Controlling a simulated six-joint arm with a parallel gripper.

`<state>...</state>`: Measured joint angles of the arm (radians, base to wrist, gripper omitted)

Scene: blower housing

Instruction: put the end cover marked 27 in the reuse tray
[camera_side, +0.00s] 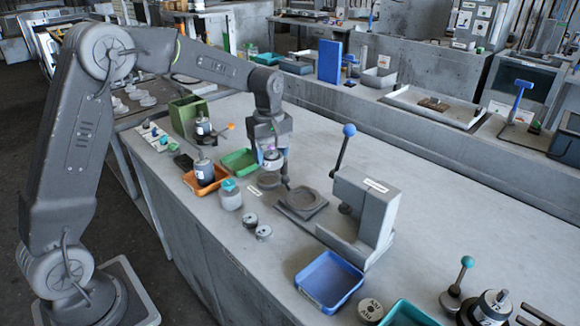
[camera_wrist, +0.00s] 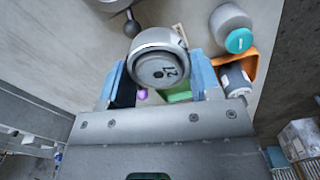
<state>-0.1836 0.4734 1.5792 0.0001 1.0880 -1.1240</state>
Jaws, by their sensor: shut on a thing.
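The end cover (camera_wrist: 158,62) is a round grey part with a bright rim. Its face carries a mark that looks like 27, turned in the wrist view. My gripper (camera_wrist: 157,82) is shut on it, with a blue finger on each side. In the side view my gripper (camera_side: 271,160) is over the bench between the green tray (camera_side: 238,162) and the press stand. Small trays in green, orange (camera_side: 203,186), blue (camera_side: 330,283) and teal (camera_side: 408,314) stand on the bench. I cannot read which is the reuse tray.
A grey press stand (camera_side: 372,215) with a blue-knobbed lever stands right of my gripper. A jar with a teal lid (camera_side: 230,197) and small round parts (camera_side: 263,232) are nearby. The bench's right middle is clear.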

